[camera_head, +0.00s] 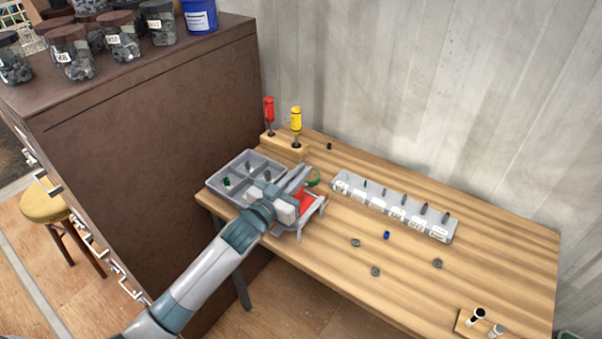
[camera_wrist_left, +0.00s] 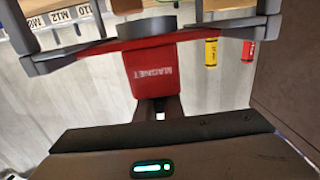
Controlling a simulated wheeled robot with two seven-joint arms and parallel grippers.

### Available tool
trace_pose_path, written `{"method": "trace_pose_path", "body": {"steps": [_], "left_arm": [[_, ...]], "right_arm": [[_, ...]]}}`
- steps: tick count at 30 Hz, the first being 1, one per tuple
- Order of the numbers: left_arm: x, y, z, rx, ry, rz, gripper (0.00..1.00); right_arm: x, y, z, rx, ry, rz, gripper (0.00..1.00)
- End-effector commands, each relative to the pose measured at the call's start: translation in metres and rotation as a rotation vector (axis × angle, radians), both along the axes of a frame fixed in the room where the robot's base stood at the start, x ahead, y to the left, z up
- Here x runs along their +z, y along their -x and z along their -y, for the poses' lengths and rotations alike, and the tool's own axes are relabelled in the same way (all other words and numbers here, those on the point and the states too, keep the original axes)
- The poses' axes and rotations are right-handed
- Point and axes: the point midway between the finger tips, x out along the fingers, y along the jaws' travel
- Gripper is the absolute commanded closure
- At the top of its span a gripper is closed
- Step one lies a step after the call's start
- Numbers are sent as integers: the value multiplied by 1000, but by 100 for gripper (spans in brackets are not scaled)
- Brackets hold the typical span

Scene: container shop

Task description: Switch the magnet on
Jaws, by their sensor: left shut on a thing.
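The magnet (camera_wrist_left: 155,72) is a red block with the word MAGNET on it, at the upper middle of the left wrist view. Its red body also shows in the head view (camera_head: 305,202), partly covered by my gripper. My left gripper (camera_head: 305,196) is shut on the magnet, at the table's left end beside the grey divided tray. In the left wrist view the grey fingers stand either side of the red body. I cannot make out a switch on it. My right gripper is not in view.
The divided tray (camera_head: 215,184) holds small parts. A labelled bolt rack (camera_head: 372,208) stands behind. Red (camera_head: 268,107) and yellow (camera_head: 296,117) screwdrivers stand in a wooden block. Several small nuts lie loose on the table (camera_head: 480,262). A brown cabinet (camera_head: 150,130) stands at left.

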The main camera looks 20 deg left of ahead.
Motion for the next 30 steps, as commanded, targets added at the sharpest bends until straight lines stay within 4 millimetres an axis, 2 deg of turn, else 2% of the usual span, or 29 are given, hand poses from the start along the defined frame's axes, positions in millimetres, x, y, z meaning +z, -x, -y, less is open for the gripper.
{"method": "trace_pose_path", "body": {"steps": [12, 13, 15, 25, 30], "left_arm": [[2, 0, 0, 5, 1, 4, 100], [2, 0, 0, 4, 1, 4, 85], [2, 0, 0, 4, 1, 3, 73], [0, 1, 0, 4, 1, 2, 73], [-1, 8, -3, 4, 0, 1, 73]], "right_arm": [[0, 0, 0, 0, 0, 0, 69], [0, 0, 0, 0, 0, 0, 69], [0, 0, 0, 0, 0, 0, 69], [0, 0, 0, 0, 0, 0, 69], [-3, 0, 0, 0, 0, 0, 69]]}}
